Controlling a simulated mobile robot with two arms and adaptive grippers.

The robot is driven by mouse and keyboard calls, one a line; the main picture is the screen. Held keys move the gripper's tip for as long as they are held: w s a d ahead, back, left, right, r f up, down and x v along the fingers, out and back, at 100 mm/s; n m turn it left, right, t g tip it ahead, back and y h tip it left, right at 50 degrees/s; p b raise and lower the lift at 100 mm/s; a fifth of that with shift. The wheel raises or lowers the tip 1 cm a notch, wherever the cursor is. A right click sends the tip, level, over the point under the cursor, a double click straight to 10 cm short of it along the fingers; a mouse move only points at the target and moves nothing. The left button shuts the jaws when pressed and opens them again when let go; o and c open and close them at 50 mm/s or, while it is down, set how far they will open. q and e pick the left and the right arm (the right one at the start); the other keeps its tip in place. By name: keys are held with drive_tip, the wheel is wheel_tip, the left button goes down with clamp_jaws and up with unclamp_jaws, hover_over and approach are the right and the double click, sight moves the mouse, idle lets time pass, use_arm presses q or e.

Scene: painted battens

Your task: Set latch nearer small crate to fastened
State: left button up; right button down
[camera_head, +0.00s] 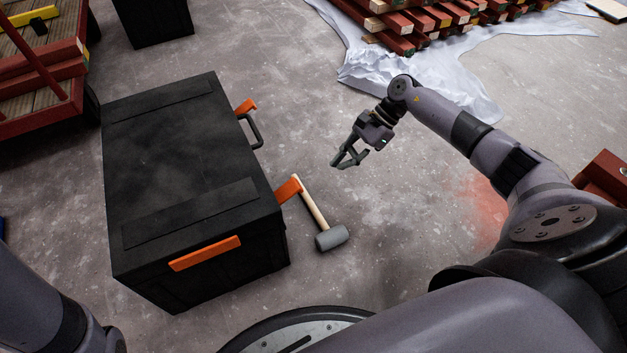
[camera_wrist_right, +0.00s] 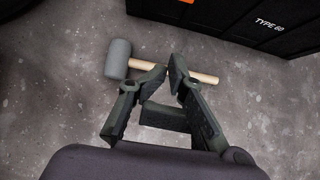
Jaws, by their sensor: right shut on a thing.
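A large black case (camera_head: 175,150) stands on the floor at left with its lid down. Orange latch-like parts show at its far right edge (camera_head: 246,106) and near right corner (camera_head: 289,188). An orange bar (camera_head: 205,253) is on its near face. A smaller black box (camera_head: 155,20), perhaps the small crate, is cut off at the top. My right gripper (camera_head: 347,162) is right of the case, apart from it. In the wrist view its fingers (camera_wrist_right: 171,70) are close together; what they hold cannot be made out. My left gripper is out of view.
A mallet (camera_head: 330,237) lies on the floor beside the case, below my right gripper's fingers in the wrist view. Red battens (camera_head: 425,25) lie on a pale sheet (camera_head: 365,65) at the back. A cart with red timber (camera_head: 45,85) is upper left.

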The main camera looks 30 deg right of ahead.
sight(286, 193)
drive_tip(key=b+x, duration=0.6)
drive_tip(key=x, duration=0.4)
drive_tip(key=a+r, duration=0.1)
drive_tip(key=a+r+b, duration=0.1)
drive_tip(key=r, duration=0.1)
drive_tip(key=shift+w+a+r, duration=0.1)
drive_tip(key=shift+w+r, duration=0.05)
drive_tip(key=shift+r, duration=0.2)
